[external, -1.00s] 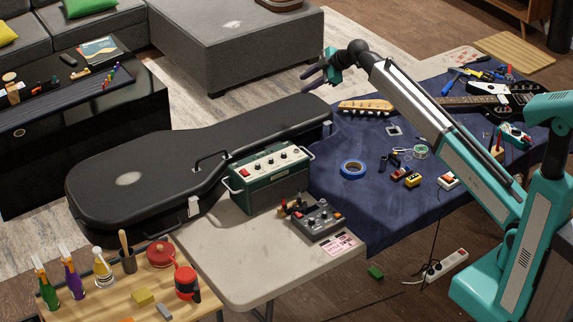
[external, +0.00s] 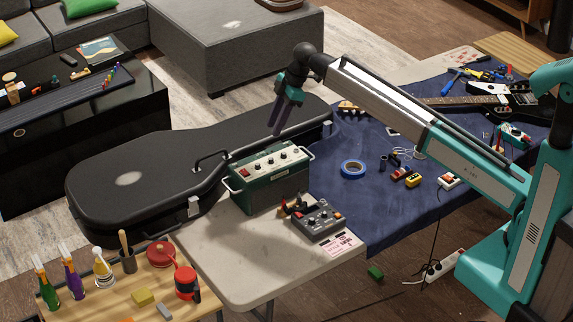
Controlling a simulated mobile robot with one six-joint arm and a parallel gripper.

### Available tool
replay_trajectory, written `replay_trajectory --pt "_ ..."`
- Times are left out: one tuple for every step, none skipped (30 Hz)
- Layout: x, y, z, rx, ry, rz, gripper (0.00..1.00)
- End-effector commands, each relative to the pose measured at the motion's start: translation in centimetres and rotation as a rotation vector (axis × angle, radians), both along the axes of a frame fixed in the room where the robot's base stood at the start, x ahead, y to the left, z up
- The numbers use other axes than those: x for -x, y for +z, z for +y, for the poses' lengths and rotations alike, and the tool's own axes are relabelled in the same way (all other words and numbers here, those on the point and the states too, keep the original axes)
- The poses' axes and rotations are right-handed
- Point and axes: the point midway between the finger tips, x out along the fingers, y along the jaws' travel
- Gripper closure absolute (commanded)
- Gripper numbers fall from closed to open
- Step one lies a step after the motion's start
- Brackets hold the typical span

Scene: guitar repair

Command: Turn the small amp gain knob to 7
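The small amp (external: 268,183) is a green box with a silver top panel that carries several knobs (external: 268,157) in a row and a red switch at its left end. It stands on the pale table in front of the guitar case. I cannot tell which knob is the gain knob or read any numbers. My gripper (external: 276,132) points down above the back right part of the amp's panel, apart from the knobs as far as I can tell. Its dark fingers appear close together, and no object shows between them; whether they are fully shut is unclear.
A black guitar case (external: 130,180) lies behind and left of the amp. A grey pedal unit (external: 318,222) stands in front right of it. A blue cloth (external: 350,210) with blue tape (external: 353,169) and small tools covers the right side. The pale table's front (external: 235,270) is clear.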

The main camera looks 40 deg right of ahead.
Motion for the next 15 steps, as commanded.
replay_trajectory --pt "0.0 0.0 0.0 0.0 0.0 -0.001 0.67" --pt "0.0 0.0 0.0 -0.001 0.0 -0.001 0.67" --pt "0.0 0.0 0.0 -0.001 0.0 -0.001 0.67" --pt "0.0 -0.1 0.0 -0.001 0.0 -0.001 0.67" --pt "-0.1 -0.1 0.0 -0.001 0.0 -0.001 0.67" --pt "-0.1 -0.2 0.1 -0.001 0.0 -0.001 0.67" --pt "-0.1 -0.3 0.1 -0.001 0.0 -0.001 0.67" --pt "-0.1 -0.5 0.2 -0.001 0.0 -0.001 0.67" --pt "-0.1 -0.7 0.3 0.0 0.0 0.0 0.67" --pt "-0.1 -0.8 0.3 0.0 0.001 0.0 0.67" --pt "-0.2 -1.0 0.4 0.0 0.001 0.0 0.67" --pt "-0.2 -1.3 0.6 0.0 0.001 0.0 0.67" --pt "-0.2 -1.6 0.7 0.0 0.001 0.0 0.67" --pt "-0.2 -1.9 0.8 0.0 0.001 0.0 0.67" --pt "-0.3 -2.3 0.9 0.0 0.001 0.0 0.67"
